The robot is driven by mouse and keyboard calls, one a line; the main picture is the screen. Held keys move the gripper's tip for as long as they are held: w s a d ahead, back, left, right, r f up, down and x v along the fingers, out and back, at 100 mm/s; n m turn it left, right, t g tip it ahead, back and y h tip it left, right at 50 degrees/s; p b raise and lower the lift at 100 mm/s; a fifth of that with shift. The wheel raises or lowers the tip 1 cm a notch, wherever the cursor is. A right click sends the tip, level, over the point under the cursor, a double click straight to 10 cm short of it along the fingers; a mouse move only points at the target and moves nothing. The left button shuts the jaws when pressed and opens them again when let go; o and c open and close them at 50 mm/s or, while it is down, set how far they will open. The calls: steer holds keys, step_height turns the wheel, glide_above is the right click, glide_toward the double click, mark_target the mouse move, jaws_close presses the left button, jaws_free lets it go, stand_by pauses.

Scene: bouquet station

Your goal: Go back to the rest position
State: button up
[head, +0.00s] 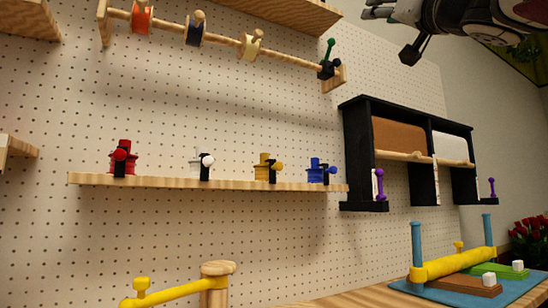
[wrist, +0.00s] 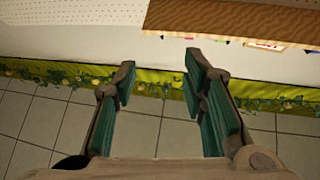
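My gripper (wrist: 157,88) is open in the wrist view, with its two green-padded fingers apart and nothing between them. Below it are grey floor tiles and a green leafy strip along the base of the wall. In the head view, part of my gripper (head: 408,50) shows at the top right, in the air in front of the wall and above the black paper holder. Most of it is cut off by the frame's edge there.
A pegboard (head: 220,120) carries a wooden shelf (head: 220,187) with several coloured holders and a rod (head: 220,40) with spools. A black paper holder (head: 355,150) hangs at right. Below stand a yellow roller (head: 450,264) on a blue base and red flowers (head: 530,240).

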steer(key=s+a+f+n+g+y, duration=0.15)
steer(key=a+f+g, duration=0.35)
steer(key=f, duration=0.8)
steer(key=s+a+f+g, duration=0.3)
steer(key=a+f+g, duration=0.15)
steer(key=f, duration=0.85)
steer(key=s+a+f+n+g+y, duration=0.15)
steer(key=a+f+g, duration=0.3)
steer(key=f, duration=0.85)
steer(key=s+d+f+m+g+h, duration=0.1)
steer(key=s+d+f+g+h, duration=0.25)
steer(key=s+f, duration=0.55)
steer(key=s+d+f+m+g+h, duration=0.2)
steer(key=s+d+f+g, duration=0.15)
steer(key=s+f, duration=0.55)
steer(key=s+d+f+m+g+h, duration=0.1)
steer(key=s+d+f+g+h, duration=0.4)
steer(key=f, duration=0.7)
step_height(320, 180, up, 32)
steer(key=s+t+y+p, duration=0.1)
steer(key=t+p, duration=0.4)
steer(key=p, duration=2.5)
steer(key=shift+s+f+y, duration=0.2)
steer(key=shift+s+y, duration=0.1)
steer(key=shift+y, duration=0.05)
